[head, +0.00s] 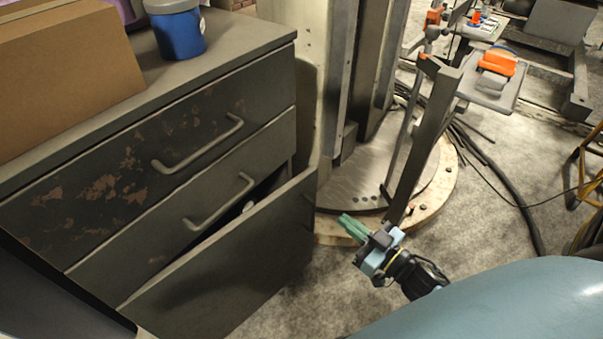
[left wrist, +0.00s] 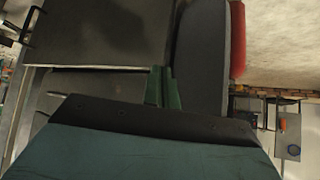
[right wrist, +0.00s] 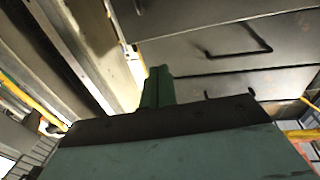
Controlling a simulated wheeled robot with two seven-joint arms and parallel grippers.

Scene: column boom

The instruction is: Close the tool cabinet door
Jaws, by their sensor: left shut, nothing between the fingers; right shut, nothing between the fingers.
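The tool cabinet (head: 50,222) is dark grey with worn paint and fills the left of the head view. Its lower door (head: 235,262) stands ajar, with a dark gap behind its top edge that widens toward the right. My right gripper (head: 352,228) is shut and empty, to the right of the door's free edge and apart from it. It also shows in the right wrist view (right wrist: 157,88), with the cabinet front and handles beyond. My left gripper (left wrist: 162,88) is shut and empty in the left wrist view. It does not show in the head view.
A cardboard box (head: 65,75) and a blue pot (head: 179,33) stand on the cabinet top. A metal column (head: 365,80) on a round base (head: 440,190) stands right of the cabinet. Black cables (head: 510,200) lie on the floor. Floor is clear in front of the door.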

